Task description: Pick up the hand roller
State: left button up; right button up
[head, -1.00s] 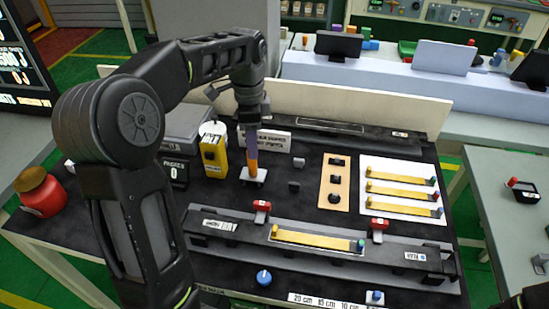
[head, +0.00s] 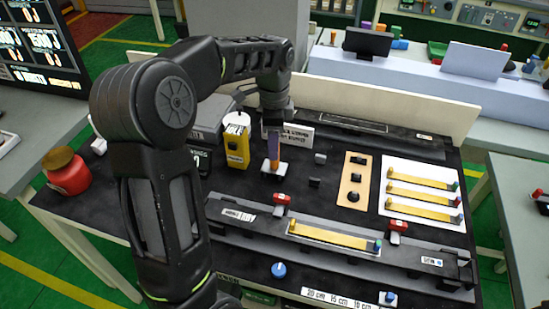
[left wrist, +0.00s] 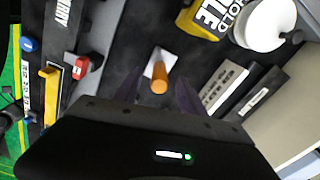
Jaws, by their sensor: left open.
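The hand roller shows as an upright orange handle (head: 272,164) on a small pale base plate on the black table top. In the left wrist view the round end of the orange handle (left wrist: 159,86) points up at the camera, with the pale plate (left wrist: 158,58) beyond it. My left gripper (head: 272,150) is above the roller, pointing down. Its two purple fingers are apart, one on each side of the handle in the left wrist view, and I see no grip on it. The fingers hide the upper handle in the head view. My right gripper is out of view.
A yellow box (head: 237,147) stands close left of the roller, near a white round container. A small sign (head: 300,136) stands just behind. A black rail with red clamps (head: 282,199) runs in front. A wooden panel (head: 354,181) lies to the right.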

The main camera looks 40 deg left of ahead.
pick_arm(q)
notch_tip(320, 180, down, 5)
jog(key=shift+r+p, duration=0.1)
jog(key=shift+p, duration=0.5)
grip_shut()
dwell(0.5)
